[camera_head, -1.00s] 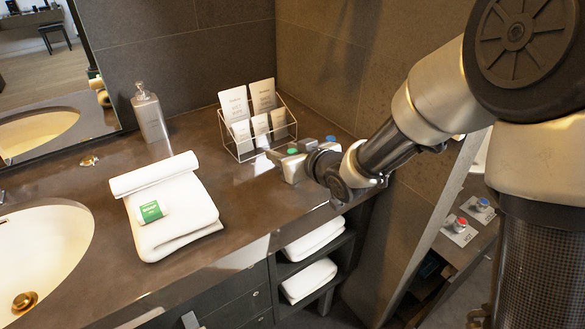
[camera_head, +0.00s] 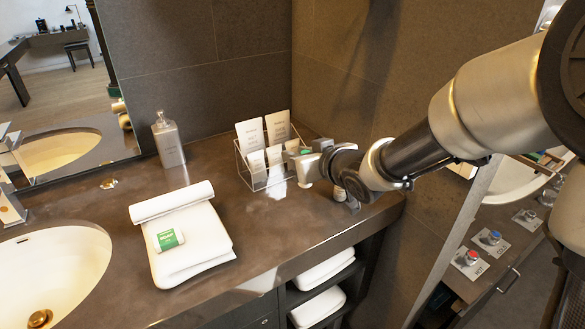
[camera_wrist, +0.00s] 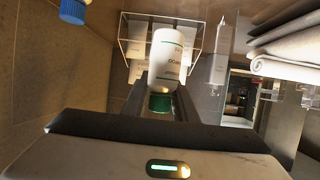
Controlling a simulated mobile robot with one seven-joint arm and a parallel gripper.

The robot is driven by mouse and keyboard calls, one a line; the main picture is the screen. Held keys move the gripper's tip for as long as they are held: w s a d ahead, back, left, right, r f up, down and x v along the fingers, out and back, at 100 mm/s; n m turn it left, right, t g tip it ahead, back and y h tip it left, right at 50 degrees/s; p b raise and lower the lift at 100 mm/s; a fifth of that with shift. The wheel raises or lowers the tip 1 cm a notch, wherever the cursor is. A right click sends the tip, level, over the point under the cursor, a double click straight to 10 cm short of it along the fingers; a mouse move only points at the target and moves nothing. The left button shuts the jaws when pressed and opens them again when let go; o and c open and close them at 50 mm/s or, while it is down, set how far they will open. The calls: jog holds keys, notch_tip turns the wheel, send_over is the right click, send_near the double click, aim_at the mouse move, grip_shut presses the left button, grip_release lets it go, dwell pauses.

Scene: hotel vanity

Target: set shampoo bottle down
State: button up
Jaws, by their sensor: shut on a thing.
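The shampoo bottle is white with dark lettering and a green cap; its body shows in the wrist view (camera_wrist: 165,58). My gripper (camera_wrist: 160,102) is shut on it at the green cap end. In the head view my gripper (camera_head: 312,163) is at the right end of the counter, beside the wire rack, with the green cap (camera_head: 306,152) showing at its tip. The gripper hides part of the bottle there. I cannot tell whether the bottle's base touches the counter.
The clear wire rack (camera_head: 262,182) of cards stands close to the gripper. A blue-capped item (camera_wrist: 74,10) is near it. A pump bottle (camera_head: 168,140), folded towel (camera_head: 190,253) with a green-labelled bar, and basin (camera_head: 75,255) lie left. Counter between towel and rack is clear.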

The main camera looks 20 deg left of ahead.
jog(key=s+a+r+n+g+y+p, duration=0.1)
jog(key=s+a+r+n+g+p, duration=0.25)
jog(key=s+a, duration=0.55)
jog(key=s+a+r+n+g+y+p, duration=0.2)
jog(key=s+a+r, duration=0.2)
jog(key=s+a, duration=0.45)
jog(key=b, duration=0.4)
send_over(196, 221)
jog(key=shift+f, duration=4.95)
jog(key=shift+f, duration=0.1)
jog(key=shift+w+f, duration=0.1)
jog(key=shift+f, duration=0.1)
jog(key=o, duration=1)
jog(key=shift+r, duration=0.1)
jog(key=shift+o, duration=0.2)
